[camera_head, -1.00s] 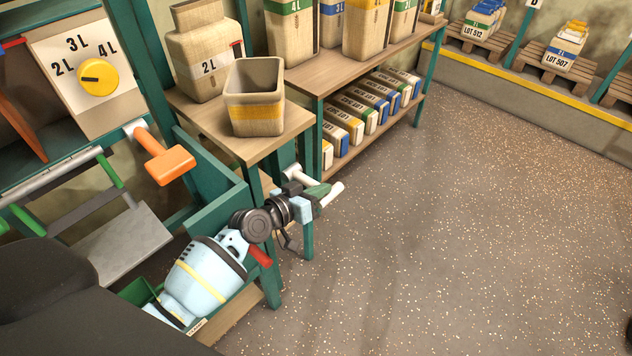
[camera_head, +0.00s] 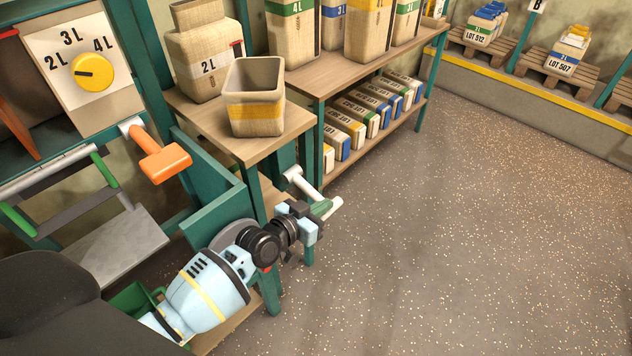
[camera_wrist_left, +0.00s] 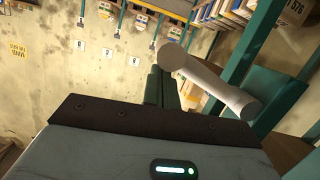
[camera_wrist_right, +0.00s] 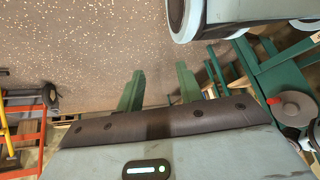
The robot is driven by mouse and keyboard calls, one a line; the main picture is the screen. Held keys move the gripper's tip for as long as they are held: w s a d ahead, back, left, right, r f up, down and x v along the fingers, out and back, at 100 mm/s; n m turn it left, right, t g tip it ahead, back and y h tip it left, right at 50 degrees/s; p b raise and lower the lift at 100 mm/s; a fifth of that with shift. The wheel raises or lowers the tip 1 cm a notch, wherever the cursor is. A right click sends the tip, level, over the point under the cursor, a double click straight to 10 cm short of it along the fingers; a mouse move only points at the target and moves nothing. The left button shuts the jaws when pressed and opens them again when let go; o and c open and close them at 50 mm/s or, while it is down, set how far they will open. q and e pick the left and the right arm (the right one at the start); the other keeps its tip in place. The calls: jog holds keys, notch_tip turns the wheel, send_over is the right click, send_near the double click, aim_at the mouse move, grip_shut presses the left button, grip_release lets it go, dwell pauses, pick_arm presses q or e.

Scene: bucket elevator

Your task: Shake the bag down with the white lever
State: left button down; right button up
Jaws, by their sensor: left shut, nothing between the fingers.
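The white lever (camera_head: 306,187) sticks out below the small wooden shelf and slopes down to the right. Its far end is partly hidden by my left gripper. My left gripper (camera_head: 322,207) is shut and empty, right at the lever's outer end. In the left wrist view its green fingers (camera_wrist_left: 162,87) are together beside the white lever (camera_wrist_left: 215,86); I cannot tell if they touch. An open-topped woven bag (camera_head: 254,115) with a yellow band stands upright on the shelf. My right gripper (camera_wrist_right: 158,88) is open and empty, seen only in its own wrist view.
An orange lever (camera_head: 160,164) and a yellow dial (camera_head: 93,72) are on the left. A woven 2L container (camera_head: 205,62) stands behind the bag. A rack (camera_head: 340,68) with several bags is at the back. The floor (camera_head: 450,230) on the right is clear.

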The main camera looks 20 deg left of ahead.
aim_at(320, 197)
pick_arm(q)
jog(key=shift+s+f, duration=0.2)
jog(key=shift+f, duration=0.35)
jog(key=shift+r+p, duration=0.35)
jog(key=shift+r, duration=0.05)
jog(key=r+p, duration=0.1)
jog(key=r, duration=0.1)
jog(key=r+p, duration=0.2)
jog(key=shift+s+a+r, duration=0.15)
jog(key=shift+a+r, duration=0.05)
jog(key=shift+r, duration=0.1)
jog(key=p+v, duration=0.1)
jog(key=v, duration=0.8)
